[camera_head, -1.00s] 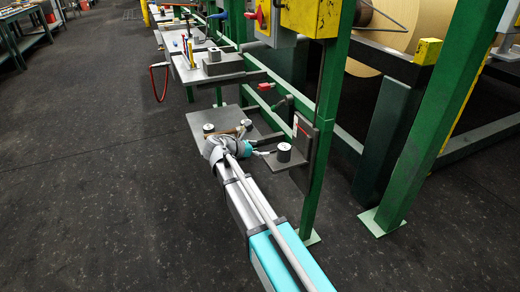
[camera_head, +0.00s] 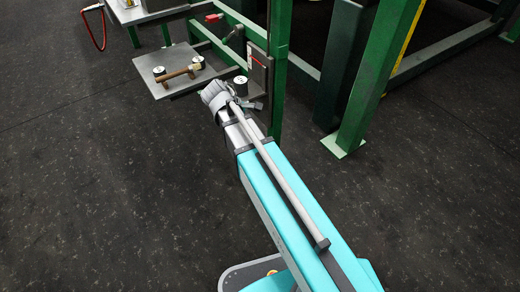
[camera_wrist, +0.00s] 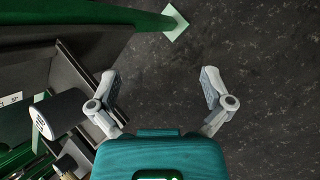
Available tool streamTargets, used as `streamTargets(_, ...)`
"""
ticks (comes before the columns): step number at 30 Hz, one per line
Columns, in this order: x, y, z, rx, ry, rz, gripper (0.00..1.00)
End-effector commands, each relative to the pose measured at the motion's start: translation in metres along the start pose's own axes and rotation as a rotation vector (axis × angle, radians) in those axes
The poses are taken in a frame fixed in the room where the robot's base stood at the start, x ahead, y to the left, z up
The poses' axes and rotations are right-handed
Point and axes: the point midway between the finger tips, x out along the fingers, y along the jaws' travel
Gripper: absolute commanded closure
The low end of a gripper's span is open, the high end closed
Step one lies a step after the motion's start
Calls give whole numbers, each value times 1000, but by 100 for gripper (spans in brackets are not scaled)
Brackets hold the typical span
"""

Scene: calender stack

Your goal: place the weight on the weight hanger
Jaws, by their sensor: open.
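My gripper (camera_wrist: 160,85) is open, with empty floor between its fingers in the wrist view. In the head view it lies largely behind my own wrist. A dark cylindrical weight (camera_head: 240,84) with a white top stands close to the green post, just beyond my wrist. In the wrist view a dark cylinder with a pale end (camera_wrist: 66,110) lies just outside the left finger, apart from the gap. Two similar weights, one left (camera_head: 159,72) and one right (camera_head: 199,61), stand on a grey shelf (camera_head: 145,63). I cannot clearly pick out the weight hanger.
A wooden-handled hammer (camera_head: 180,73) lies on the shelf between the weights. A green post (camera_head: 279,70) carries a grey panel (camera_head: 259,75) with a red-marked label. Another green post (camera_head: 365,90) stands to the right. Dark floor (camera_head: 90,190) is free at left and front.

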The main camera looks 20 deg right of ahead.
Motion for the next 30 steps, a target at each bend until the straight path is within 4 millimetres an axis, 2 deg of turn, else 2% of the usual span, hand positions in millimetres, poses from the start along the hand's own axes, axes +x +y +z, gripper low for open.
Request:
streamTargets(1, 5, -15, 13, 93, 27, -49, 0)
streamTargets(9, 17, -73, 45, 600, 130, -343, 0)
streamTargets(15, 14, -103, 58, 877, 148, -528, 0)
streamTargets(21, 11, -113, 61, 988, 145, -608, 0)
streamTargets(30, 11, -113, 61, 996, 145, -613, 0)
